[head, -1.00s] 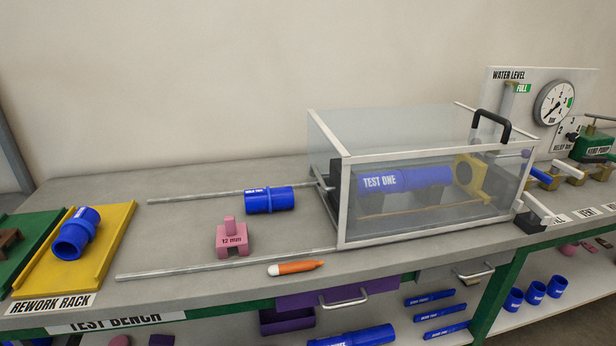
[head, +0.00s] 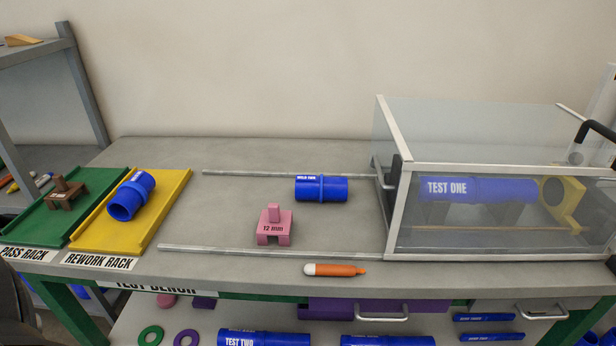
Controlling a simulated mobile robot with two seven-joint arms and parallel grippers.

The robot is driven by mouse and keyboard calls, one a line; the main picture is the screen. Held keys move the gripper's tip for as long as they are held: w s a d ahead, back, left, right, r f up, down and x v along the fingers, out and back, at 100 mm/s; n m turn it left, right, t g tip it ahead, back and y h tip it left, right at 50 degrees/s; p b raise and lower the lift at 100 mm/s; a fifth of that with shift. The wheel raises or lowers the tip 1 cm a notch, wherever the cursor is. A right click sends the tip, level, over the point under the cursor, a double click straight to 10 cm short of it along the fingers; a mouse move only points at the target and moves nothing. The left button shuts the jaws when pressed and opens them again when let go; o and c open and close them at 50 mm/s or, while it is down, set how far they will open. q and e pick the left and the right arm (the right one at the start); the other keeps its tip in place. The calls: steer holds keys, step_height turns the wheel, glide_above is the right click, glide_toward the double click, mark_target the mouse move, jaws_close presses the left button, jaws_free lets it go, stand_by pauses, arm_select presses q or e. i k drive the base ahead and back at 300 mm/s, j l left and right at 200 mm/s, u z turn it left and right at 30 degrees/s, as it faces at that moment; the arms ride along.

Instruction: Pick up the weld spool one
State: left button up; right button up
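Two blue spools with raised middle bands show on top of the bench. One spool (head: 321,188) lies between the two metal rails, and its small label appears to read WELD TWO. The other spool (head: 131,195) lies tilted on the yellow rework rack, with its open end toward me and no label I can read. I cannot confirm which spool is weld spool one. Neither of my grippers is in view.
A clear tank (head: 480,150) holding a blue TEST ONE pipe (head: 480,189) stands at right. A pink 12 mm block (head: 274,226) and orange marker (head: 335,270) lie in front. The green pass rack (head: 95,190) holds a brown block (head: 65,192). Blue pipes (head: 262,338) lie below.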

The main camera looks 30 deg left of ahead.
mark_target(133, 194)
steer(key=j+u, duration=0.5)
steer(key=i+j+u, duration=0.1)
steer(key=j+u, duration=0.4)
steer(key=i+j+u, duration=0.2)
steer(key=j+u, duration=0.3)
